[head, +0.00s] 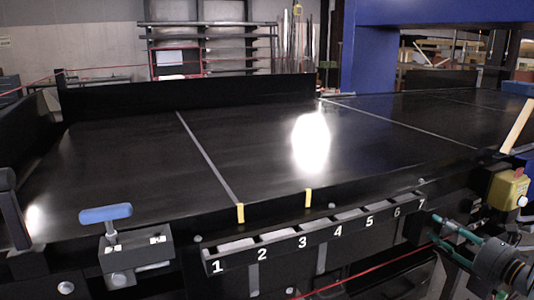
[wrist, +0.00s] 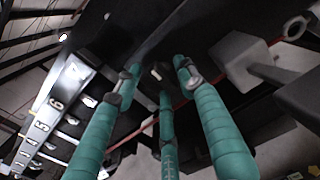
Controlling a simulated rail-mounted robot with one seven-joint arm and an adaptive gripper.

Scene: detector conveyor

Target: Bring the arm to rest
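My gripper (head: 440,231) is at the lower right of the head view, with teal fingers pointing left. It is beside the right end of the numbered compartment row (head: 318,240), near the number 7. In the wrist view my gripper (wrist: 157,78) shows three teal fingers spread apart, with nothing between them. It is open and empty. The numbered row also shows at the left of the wrist view (wrist: 44,122). I cannot tell whether any finger touches the conveyor frame.
The black conveyor belt (head: 120,180) is bare. A blue-handled clamp (head: 107,213) stands at front left. A yellow box with a red button (head: 508,188) is just above my gripper. A red cord (head: 365,272) runs below the row. A blue gantry (head: 370,55) stands behind.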

